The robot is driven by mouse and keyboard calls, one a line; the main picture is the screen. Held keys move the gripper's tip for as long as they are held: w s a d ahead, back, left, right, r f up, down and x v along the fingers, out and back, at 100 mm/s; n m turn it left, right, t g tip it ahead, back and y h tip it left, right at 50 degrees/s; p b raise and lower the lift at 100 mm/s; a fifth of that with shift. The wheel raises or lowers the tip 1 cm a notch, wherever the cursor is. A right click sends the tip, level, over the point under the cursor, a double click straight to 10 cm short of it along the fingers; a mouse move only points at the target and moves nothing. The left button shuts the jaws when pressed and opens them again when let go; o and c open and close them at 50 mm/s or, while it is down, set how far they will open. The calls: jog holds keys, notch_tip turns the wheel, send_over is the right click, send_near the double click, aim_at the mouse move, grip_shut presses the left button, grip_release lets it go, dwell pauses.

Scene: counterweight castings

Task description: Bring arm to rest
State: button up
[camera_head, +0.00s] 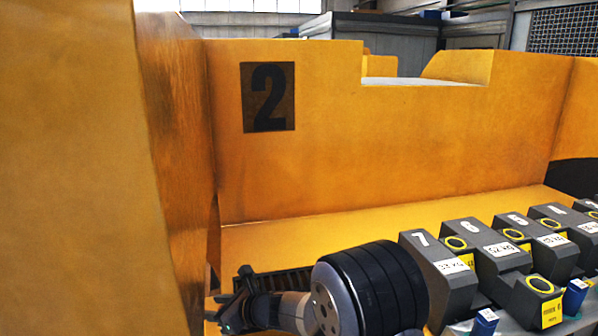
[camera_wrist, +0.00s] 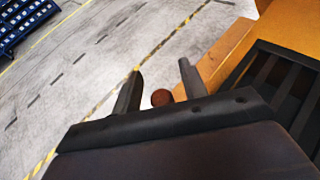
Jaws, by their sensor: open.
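My gripper (camera_head: 222,312) is at the lower left of the head view, at the end of my dark arm, in front of a yellow casting. In the wrist view my gripper (camera_wrist: 160,68) has its two dark fingers spread apart, with nothing held between them. Grey floor shows beyond the fingertips. A small reddish-brown round thing (camera_wrist: 161,97) shows near the base of the fingers; I cannot tell what it is.
A yellow casting marked 2 (camera_head: 400,130) rises ahead, with a yellow wall (camera_head: 75,170) close at left. Numbered grey blocks (camera_head: 437,262) stand at lower right. A black slatted part (camera_wrist: 285,85) lies right of my gripper. A blue rack (camera_wrist: 22,20) stands far left.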

jog(key=shift+s+n+g+y+p, duration=0.2)
jog(key=shift+n+g+y+p, duration=0.5)
jog(key=shift+n+g, duration=0.9)
jog(key=shift+s, duration=0.15)
